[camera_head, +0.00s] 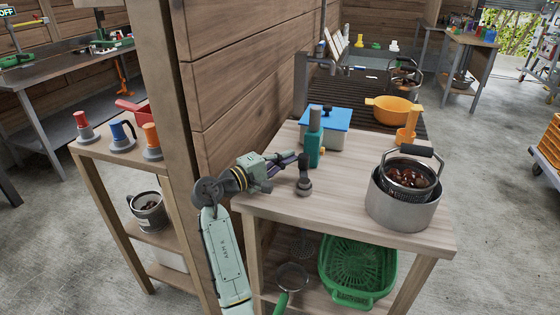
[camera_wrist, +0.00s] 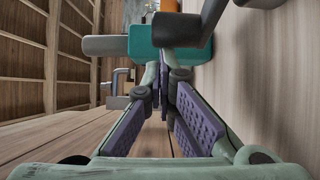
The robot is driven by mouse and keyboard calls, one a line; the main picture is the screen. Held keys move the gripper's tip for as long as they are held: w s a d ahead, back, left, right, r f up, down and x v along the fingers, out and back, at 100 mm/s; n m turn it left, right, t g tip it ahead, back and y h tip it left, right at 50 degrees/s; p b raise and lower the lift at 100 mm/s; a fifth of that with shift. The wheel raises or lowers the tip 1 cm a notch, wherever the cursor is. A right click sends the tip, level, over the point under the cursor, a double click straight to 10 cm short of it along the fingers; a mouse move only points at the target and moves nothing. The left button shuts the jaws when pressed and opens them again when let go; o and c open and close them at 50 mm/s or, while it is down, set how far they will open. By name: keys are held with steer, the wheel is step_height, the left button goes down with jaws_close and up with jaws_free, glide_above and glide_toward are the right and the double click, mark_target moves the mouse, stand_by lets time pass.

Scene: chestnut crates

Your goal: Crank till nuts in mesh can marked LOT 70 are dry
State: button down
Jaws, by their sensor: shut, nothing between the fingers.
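My gripper (camera_head: 300,160) reaches over the left edge of the wooden table, shut and empty. Its purple-padded fingers (camera_wrist: 168,80) show in the wrist view. Just beyond the fingertips stand a teal upright body with a grey top (camera_head: 314,143), also in the wrist view (camera_wrist: 144,42), and a dark grey knobbed post on a round base (camera_head: 304,186). I cannot tell which of these is a crank. A mesh can of brown nuts (camera_head: 377,180), with a black-gripped handle, sits inside a silver pot (camera_head: 400,214) at the table's right. No LOT 70 mark is readable.
A blue-lidded box (camera_head: 326,118) stands behind the teal body. Another handled can (camera_head: 404,80) is farther back. A wooden post (camera_head: 168,130) stands left of my arm. The table's front middle is clear.

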steer(key=shift+s+x, duration=0.25)
steer(key=shift+x, duration=1.15)
steer(key=shift+d, duration=0.35)
steer(key=shift+a, duration=0.1)
stand_by(0.5)
